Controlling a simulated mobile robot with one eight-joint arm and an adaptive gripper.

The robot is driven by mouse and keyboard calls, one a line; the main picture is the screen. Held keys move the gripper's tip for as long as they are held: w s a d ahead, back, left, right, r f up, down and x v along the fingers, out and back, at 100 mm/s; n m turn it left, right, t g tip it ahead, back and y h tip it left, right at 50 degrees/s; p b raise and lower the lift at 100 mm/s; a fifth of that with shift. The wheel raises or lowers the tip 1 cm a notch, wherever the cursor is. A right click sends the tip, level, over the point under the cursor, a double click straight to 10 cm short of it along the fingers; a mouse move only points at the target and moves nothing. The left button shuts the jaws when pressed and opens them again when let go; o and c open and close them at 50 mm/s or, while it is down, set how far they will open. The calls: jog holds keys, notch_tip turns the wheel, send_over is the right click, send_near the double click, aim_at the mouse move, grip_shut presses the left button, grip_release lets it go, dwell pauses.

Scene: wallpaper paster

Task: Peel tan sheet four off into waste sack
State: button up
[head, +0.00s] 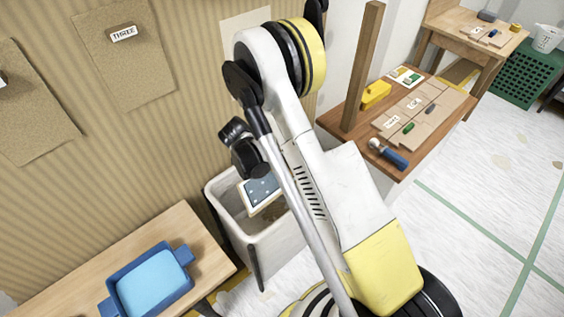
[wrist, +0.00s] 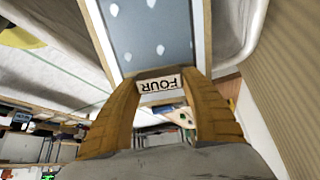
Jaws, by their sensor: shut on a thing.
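Sheet four (wrist: 150,30) shows a blue-grey face with white spots and a pale border in the wrist view. Its FOUR label (wrist: 158,84) reads upside down between the fingers of my gripper (wrist: 163,82). My gripper is shut on this end of the sheet. In the head view the spotted sheet (head: 258,190) is tilted at the mouth of the pale waste sack (head: 217,203), partly inside its rim. My fingers are hidden there by my arm. The sack's pale wall (wrist: 50,68) also shows beside the sheet in the wrist view.
A sheet labelled THREE (head: 128,66) hangs on the striped wall, left of a pale bare patch (head: 236,24). A blue tray (head: 150,285) sits on a wooden bench (head: 205,255) left of the sack. A post (head: 364,65) and a cluttered wooden table (head: 425,158) stand to the right.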

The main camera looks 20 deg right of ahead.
jog(key=shift+f, duration=0.1)
jog(key=o, duration=1.2)
jog(key=shift+o, duration=0.2)
jog(key=v, duration=1.2)
